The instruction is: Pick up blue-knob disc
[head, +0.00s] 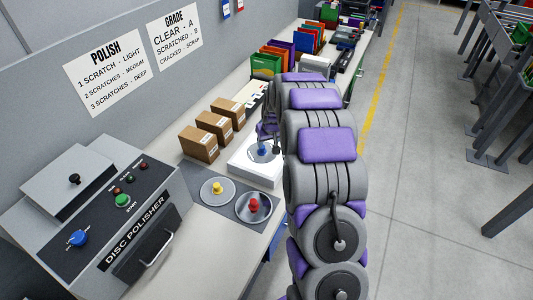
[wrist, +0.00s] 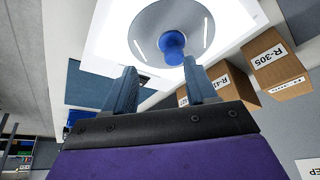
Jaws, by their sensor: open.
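The blue-knob disc (head: 263,152) is a silvery round disc with a blue knob in its centre. It lies on a white box-like stand (head: 243,166) on the bench. In the wrist view the disc (wrist: 150,22) and its blue knob (wrist: 172,46) are at the top, just beyond my fingertips. My gripper (wrist: 161,68) is open and empty, with its fingers spread below the knob in that view and apart from it. In the head view my gripper (head: 269,134) is right by the disc, partly hidden by my arm.
A yellow-knob disc (head: 217,188) and a red-knob disc (head: 254,206) lie on a dark mat nearer. Three cardboard boxes (head: 214,130) stand left of the stand. The disc polisher (head: 120,220) is at the front left. Coloured folders stand farther back.

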